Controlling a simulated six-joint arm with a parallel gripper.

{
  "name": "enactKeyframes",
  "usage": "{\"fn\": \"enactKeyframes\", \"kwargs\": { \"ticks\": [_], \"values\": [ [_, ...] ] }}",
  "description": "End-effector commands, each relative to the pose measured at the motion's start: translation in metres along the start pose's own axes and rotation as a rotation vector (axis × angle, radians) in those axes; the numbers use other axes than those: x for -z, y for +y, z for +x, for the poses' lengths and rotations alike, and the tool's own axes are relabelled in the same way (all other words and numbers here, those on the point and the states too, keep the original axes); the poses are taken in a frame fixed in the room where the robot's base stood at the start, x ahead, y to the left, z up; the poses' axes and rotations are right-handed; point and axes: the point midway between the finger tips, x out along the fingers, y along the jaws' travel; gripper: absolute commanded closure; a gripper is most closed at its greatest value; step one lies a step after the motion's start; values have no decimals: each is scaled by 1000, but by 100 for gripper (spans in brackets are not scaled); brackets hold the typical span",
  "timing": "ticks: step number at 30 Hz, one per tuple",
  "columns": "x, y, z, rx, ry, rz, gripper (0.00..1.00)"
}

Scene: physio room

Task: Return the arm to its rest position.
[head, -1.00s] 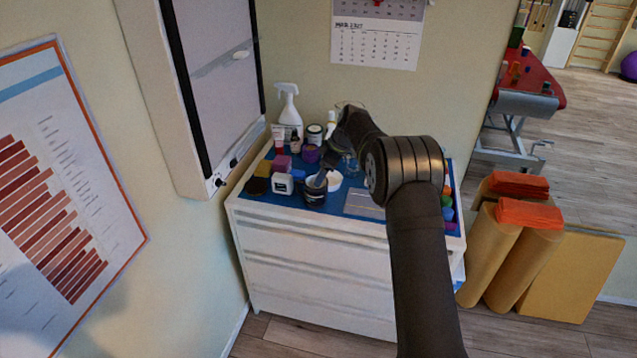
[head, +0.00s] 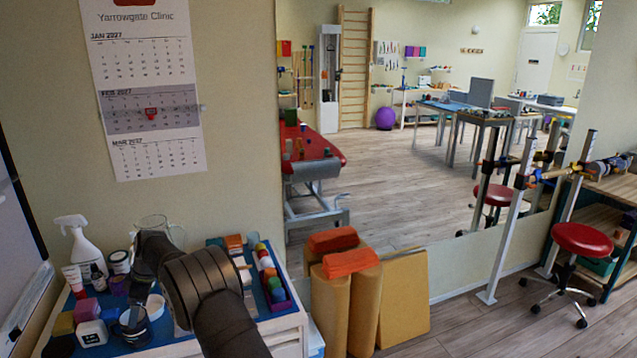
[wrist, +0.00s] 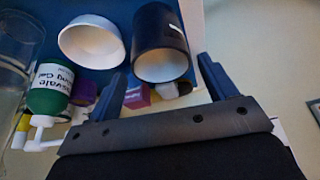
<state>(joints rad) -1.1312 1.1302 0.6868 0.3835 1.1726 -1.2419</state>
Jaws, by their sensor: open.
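My arm (head: 205,285) reaches over the blue-topped cabinet in the head view. My gripper (wrist: 165,82) is open in the wrist view, a finger on each side of a dark open jar (wrist: 161,45); I cannot tell how deep the jar sits between them, but neither finger is seen closed on it. My fingers are hard to make out there. A white bowl (wrist: 90,42) is just left of the jar in the wrist view.
Tan rolls (head: 335,305) stand beside the cabinet.

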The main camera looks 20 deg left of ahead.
Motion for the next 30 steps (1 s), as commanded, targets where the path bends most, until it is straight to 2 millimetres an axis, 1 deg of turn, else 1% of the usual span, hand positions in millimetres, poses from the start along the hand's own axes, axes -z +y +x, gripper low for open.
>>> {"fn": "enactKeyframes", "kwargs": {
  "ticks": [1,9,11,12,13,15,18,22,30],
  "values": [
    [0,-1,12,3,-1,0,22],
    [0,-1,66,1,-2,1,22],
    [0,-1,76,0,-1,0,22],
    [0,0,78,-3,0,0,22],
    [3,1,68,-6,2,-1,22],
    [7,0,59,-4,2,-1,22],
    [10,0,51,-2,1,0,22],
    [13,0,45,0,0,-1,22],
    [13,0,44,0,0,-1,22]
  ]
}}
